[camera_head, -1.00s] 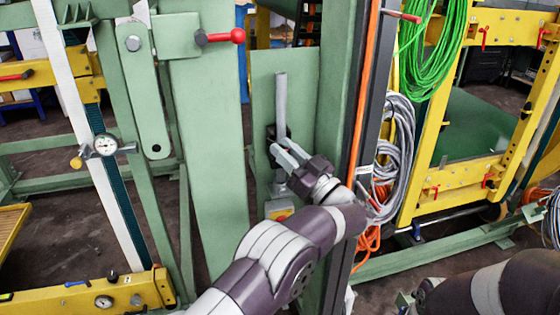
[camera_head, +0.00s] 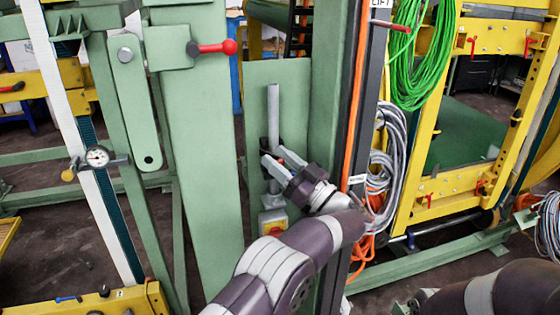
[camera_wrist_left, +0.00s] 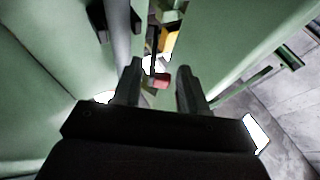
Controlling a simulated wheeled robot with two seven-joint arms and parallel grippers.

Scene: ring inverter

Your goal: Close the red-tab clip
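The red tab (camera_wrist_left: 160,80) of the clip shows in the left wrist view, between the two fingertips of my left gripper (camera_wrist_left: 158,72). The fingers are apart; I cannot tell whether either touches the tab. In the head view, the left gripper (camera_head: 272,157) reaches up and left to the black clip (camera_head: 267,143) beside an upright grey rod (camera_head: 273,112) on a green panel. A little red shows between the fingers there. The fingers hide most of the clip. My right arm (camera_head: 495,292) is at the lower right; its gripper is not clearly visible.
A wide green post (camera_head: 205,170) stands left of the panel, with a red-knobbed lever (camera_head: 228,47) higher up. A box with a red button (camera_head: 272,225) is below the gripper. Orange and grey cables (camera_head: 385,150) hang to the right.

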